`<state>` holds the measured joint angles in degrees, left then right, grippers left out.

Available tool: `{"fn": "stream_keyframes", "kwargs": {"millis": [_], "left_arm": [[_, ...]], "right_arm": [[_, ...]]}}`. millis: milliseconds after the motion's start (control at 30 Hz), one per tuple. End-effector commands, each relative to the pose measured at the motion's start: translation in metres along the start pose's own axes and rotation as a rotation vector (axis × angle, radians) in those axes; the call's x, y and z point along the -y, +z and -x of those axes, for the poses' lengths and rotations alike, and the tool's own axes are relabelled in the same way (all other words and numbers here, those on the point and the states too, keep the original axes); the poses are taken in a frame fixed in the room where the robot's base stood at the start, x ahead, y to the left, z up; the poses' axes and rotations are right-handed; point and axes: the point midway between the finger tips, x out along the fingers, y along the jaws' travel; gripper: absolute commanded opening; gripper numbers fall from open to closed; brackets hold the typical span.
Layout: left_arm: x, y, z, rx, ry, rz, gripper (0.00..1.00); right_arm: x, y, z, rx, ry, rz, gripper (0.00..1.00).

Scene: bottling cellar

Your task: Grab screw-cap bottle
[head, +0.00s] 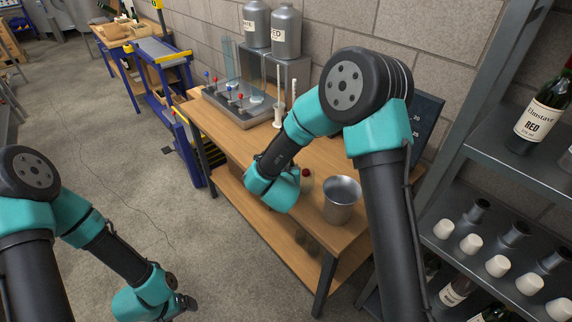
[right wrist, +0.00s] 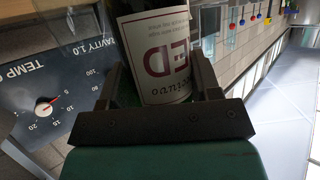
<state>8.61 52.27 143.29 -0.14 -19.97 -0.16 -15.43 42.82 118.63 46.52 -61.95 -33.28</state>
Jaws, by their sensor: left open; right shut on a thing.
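My right gripper (right wrist: 156,75) is shut on a dark bottle with a cream label (right wrist: 160,50) in the right wrist view. The label's large letters end in "ED" and appear upside down. The bottle's top is out of that view, so its closure cannot be told. In the head view my right forearm and wrist cover the gripper above the wooden table (head: 232,148). A small red and pale thing (head: 307,181) shows beside the wrist; I cannot tell what it is. My left gripper (head: 187,303) is open and empty, low over the floor.
A metal beaker (head: 341,198) stands on the table near my right wrist. A filling rig (head: 240,105) and grey canisters (head: 286,32) are at the back.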

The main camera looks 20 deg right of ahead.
Motion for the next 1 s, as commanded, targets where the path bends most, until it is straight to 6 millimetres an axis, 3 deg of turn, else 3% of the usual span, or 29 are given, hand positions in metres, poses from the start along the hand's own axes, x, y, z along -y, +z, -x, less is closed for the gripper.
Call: {"fn": "stream_keyframes", "kwargs": {"millis": [400,1000], "left_arm": [[0.000,0.000,0.000,0.000,0.000,0.000,0.87],[0.000,0.000,0.000,0.000,0.000,0.000,0.87]], "right_arm": [[-0.001,0.006,0.023,-0.001,0.000,-0.001,0.21],[-0.002,0.008,0.027,-0.001,0.001,-0.001,0.21]]}}
